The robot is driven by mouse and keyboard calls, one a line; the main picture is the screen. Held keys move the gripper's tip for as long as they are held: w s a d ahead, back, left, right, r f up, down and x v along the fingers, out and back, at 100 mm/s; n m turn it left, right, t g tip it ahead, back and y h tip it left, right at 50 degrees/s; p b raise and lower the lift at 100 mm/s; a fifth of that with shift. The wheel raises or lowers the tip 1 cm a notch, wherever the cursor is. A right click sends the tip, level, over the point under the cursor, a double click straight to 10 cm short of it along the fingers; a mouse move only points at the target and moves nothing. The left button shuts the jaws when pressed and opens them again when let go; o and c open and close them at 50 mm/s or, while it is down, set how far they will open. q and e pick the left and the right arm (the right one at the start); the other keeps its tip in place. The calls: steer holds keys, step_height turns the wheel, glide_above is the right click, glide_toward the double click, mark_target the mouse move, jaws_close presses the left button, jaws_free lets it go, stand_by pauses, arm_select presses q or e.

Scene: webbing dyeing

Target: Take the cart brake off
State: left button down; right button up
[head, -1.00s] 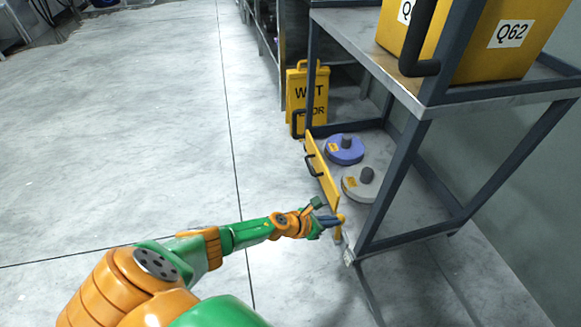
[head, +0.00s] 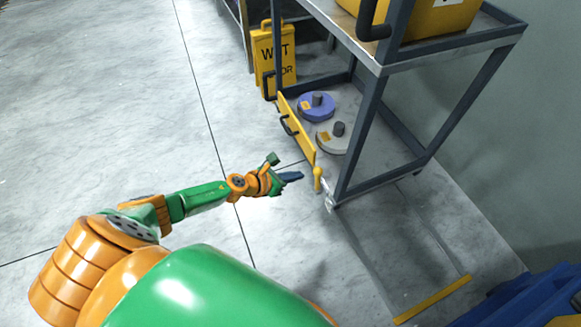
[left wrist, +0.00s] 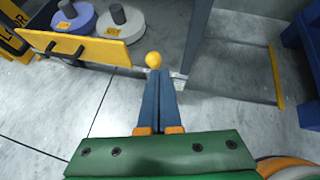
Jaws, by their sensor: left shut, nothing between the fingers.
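The cart (head: 450,48) is a dark-framed metal stand at the upper right in the head view. A small yellow ball-topped lever (head: 318,174) stands by its lower near corner. It also shows in the left wrist view (left wrist: 153,60), just beyond the fingertips. My left gripper (head: 300,176) is shut and empty, its blue fingers pointing right toward the lever. In the head view a small gap shows between the fingertips and the lever. In the left wrist view the fingertips (left wrist: 157,74) overlap the area just below the ball; contact cannot be told. My right gripper is out of view.
A yellow panel (head: 296,128) with a black handle stands along the cart's lower side. Blue (head: 312,110) and grey (head: 328,144) discs lie on the lower shelf. A wet-floor sign (head: 264,62) stands behind. Yellow tape (head: 432,299) marks the floor. Open floor lies left.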

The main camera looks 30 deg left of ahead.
arm_select(q)
steer(key=shift+s+a+r+p, duration=0.1)
steer(key=shift+s+r+p, duration=0.3)
steer(key=shift+r, duration=0.25)
steer(key=shift+s+a+r+p, duration=0.1)
steer(key=shift+s+r+p, duration=0.3)
steer(key=shift+r, duration=0.2)
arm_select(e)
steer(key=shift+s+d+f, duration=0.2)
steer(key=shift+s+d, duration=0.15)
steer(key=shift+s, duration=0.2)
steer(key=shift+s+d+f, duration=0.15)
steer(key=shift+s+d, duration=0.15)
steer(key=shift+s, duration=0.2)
